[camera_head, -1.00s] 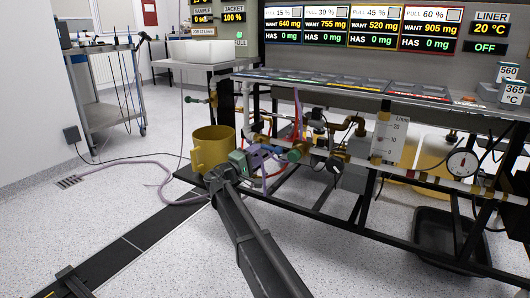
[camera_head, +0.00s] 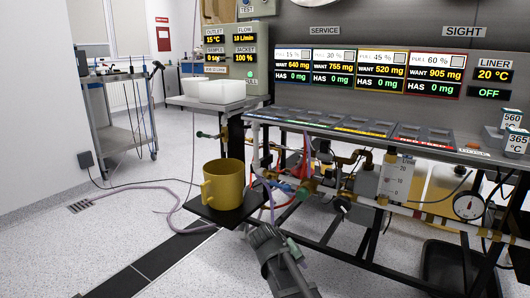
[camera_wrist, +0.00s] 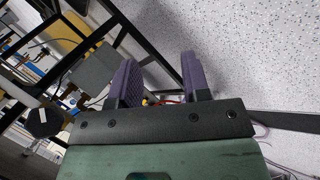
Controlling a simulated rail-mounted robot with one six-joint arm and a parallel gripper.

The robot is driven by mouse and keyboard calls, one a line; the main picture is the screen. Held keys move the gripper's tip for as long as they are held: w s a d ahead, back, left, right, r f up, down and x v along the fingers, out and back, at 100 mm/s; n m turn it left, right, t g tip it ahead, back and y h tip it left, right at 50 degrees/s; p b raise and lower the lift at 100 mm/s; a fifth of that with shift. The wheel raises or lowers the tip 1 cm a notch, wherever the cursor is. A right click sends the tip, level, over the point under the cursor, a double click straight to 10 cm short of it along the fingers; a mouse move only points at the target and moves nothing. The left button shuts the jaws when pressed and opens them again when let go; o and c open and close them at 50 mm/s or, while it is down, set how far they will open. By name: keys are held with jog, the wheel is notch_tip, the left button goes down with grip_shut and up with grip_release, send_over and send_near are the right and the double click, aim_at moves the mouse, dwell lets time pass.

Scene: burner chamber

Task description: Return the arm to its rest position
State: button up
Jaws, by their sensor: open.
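My arm (camera_head: 283,265) shows at the bottom middle of the head view, in front of the bench frame and right of the yellow mug. Its fingers cannot be made out there. In the wrist view my gripper (camera_wrist: 160,80) has its two purple ribbed fingers well apart, with nothing held between them. Past the fingers are black frame bars and speckled floor.
A yellow mug (camera_head: 223,184) stands on a black plate (camera_head: 232,215) left of my arm. The bench (camera_head: 375,130) with pipes, valves and a gauge (camera_head: 467,205) fills the right. A black bin (camera_head: 447,268) is below. Open floor (camera_head: 90,245) lies left; a hose (camera_head: 150,188) crosses it.

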jog(key=s+d+r+m+g+y+p, duration=0.1)
jog(key=s+d+r+m+y+p, duration=0.2)
jog(key=s+r+p, duration=0.5)
jog(key=s+d+r+m+g+y+p, duration=0.1)
jog(key=s+d+r+g+y+p, duration=0.15)
jog(key=s+d+r+p, duration=0.5)
notch_tip(320, 180, up, 34)
jog(key=s+a+p, duration=0.1)
jog(key=a+p, duration=0.1)
jog(key=p, duration=3.1)
jog(key=shift+t+y+p, duration=0.35)
jog(key=shift+p, duration=0.05)
jog(key=shift+s, duration=0.1)
